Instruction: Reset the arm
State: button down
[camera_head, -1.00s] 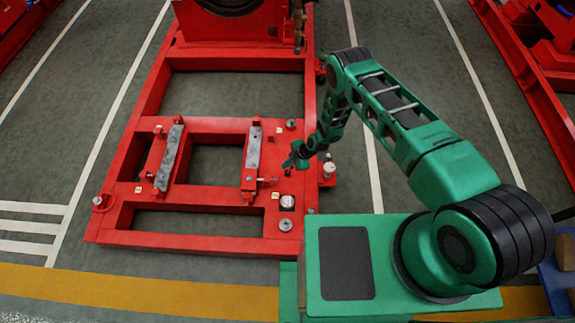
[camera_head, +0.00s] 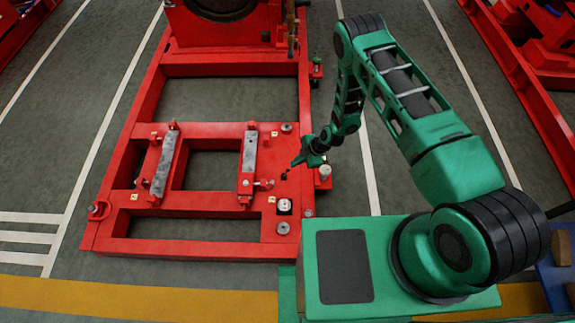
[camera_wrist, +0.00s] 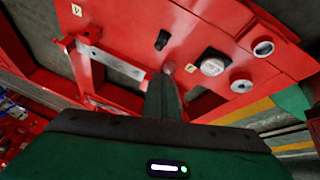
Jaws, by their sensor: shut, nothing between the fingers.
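My green arm stands on the right in the head view and reaches left toward the red pumpset base frame (camera_head: 125,187). My gripper (camera_head: 289,170) is above the frame's right side, pointing left and down, apart from the grey bars. In the wrist view my gripper (camera_wrist: 164,82) shows as dark fingers closed together with nothing between them. Beyond them are a red plate (camera_wrist: 130,42) with a grey bar (camera_wrist: 118,66), a white-faced round gauge or cap (camera_wrist: 213,66) and round metal fittings. Whether the fingertips touch anything cannot be told.
Green floor with white lines (camera_head: 368,165) is open right of the frame.

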jog(key=shift+d+r, duration=0.3)
jog(key=shift+d, duration=0.05)
dwell(0.4)
